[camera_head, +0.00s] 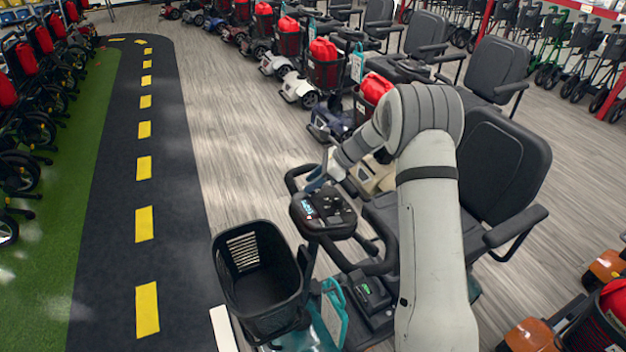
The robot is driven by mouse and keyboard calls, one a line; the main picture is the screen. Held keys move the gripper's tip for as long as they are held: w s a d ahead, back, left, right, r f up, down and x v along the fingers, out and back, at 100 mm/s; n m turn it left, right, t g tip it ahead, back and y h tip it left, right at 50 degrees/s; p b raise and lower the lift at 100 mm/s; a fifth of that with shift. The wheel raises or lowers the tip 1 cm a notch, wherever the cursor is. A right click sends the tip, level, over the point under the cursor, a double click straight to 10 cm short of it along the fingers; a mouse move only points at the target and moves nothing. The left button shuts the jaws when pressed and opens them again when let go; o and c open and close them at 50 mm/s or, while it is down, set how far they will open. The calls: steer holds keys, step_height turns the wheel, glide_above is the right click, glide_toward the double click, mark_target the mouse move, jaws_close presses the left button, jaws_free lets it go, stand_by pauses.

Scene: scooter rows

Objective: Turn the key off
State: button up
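A mobility scooter with a teal body (334,308) stands in front of me. Its dark control console (324,211) has a small lit display at the left and several small controls on top. I cannot make out the key; it is too small or hidden. My grey arm comes up from the bottom right and bends over toward the console. My gripper (316,182) is at the console's far edge, close above it. Its fingers are small and partly hidden, so I cannot tell whether they are open or touch anything.
A black basket (258,272) hangs at the scooter's front, left of the console. The black seat (495,165) is behind my arm. Other scooters with red bags (323,50) line up behind. A dark lane with yellow dashes (145,224) is clear at the left.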

steer(key=shift+c, duration=0.3)
jaws_close()
steer(key=shift+n, duration=0.3)
steer(key=n+g, duration=0.3)
steer(key=n, duration=0.2)
steer(key=shift+s+n+g+h, duration=0.2)
steer(key=shift+n+g+h, duration=0.1)
steer(key=shift+g, duration=0.1)
steer(key=n+g+h, duration=0.1)
steer(key=n, duration=0.1)
steer(key=n+g, duration=0.1)
steer(key=n, duration=0.1)
steer(key=n+g+h, duration=0.1)
steer(key=n, duration=0.1)
steer(key=shift+s+d+h, duration=0.2)
steer(key=shift+s+h, duration=0.05)
steer(key=shift+h, duration=0.05)
steer(key=shift+n, duration=0.3)
steer(key=shift+o, duration=0.3)
jaws_free()
